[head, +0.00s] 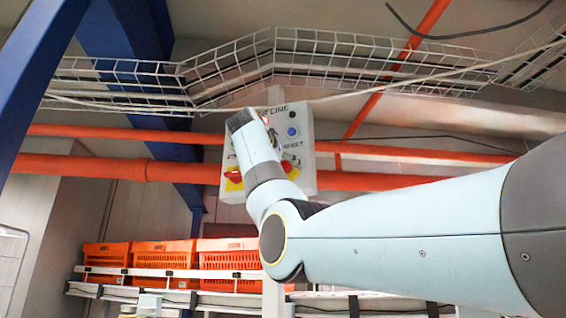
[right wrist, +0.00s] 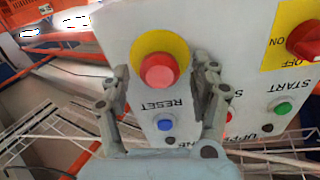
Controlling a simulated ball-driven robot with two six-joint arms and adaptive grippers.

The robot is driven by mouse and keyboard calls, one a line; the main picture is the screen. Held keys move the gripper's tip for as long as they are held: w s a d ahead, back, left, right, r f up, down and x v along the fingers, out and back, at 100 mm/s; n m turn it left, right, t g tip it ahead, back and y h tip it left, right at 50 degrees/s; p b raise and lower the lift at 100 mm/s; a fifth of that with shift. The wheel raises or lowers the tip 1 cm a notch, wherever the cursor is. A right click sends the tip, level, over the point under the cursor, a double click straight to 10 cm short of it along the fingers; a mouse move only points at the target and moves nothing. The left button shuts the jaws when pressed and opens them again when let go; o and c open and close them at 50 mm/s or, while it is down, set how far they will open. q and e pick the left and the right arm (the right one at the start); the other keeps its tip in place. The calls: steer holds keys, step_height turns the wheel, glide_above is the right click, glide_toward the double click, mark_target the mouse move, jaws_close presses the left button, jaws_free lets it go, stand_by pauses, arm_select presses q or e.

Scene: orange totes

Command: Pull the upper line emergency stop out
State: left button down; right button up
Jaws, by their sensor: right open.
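The emergency stop, a round red button on a yellow disc (right wrist: 159,70), is on a light grey control box (head: 305,131). In the head view its red head (head: 287,166) shows at the lower right of the box, partly covered by my arm. In the right wrist view, which sees the box upside down, my right gripper (right wrist: 162,73) is open, with one finger on each side of the red button. Gaps show between fingers and button; I cannot tell if either touches. In the head view my right wrist covers part of the box. My left gripper is not in view.
The box also has a red ON/OFF switch (right wrist: 304,38) on yellow, a green START button (right wrist: 282,108) and a blue RESET button (right wrist: 165,125). A wire cable tray (head: 330,55) and orange pipes (head: 120,169) run nearby. Orange totes (head: 165,254) stand below left.

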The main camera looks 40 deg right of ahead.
jaws_close()
stand_by(0.3)
steer(key=shift+a, duration=0.1)
steer(key=shift+s+a+f, duration=0.1)
steer(key=shift+s+a, duration=0.15)
steer(key=shift+a, duration=0.2)
steer(key=shift+c, duration=1.7)
jaws_free()
steer(key=o, duration=0.3)
steer(key=shift+s+a, duration=0.1)
steer(key=shift+a, duration=0.1)
steer(key=shift+o, duration=0.2)
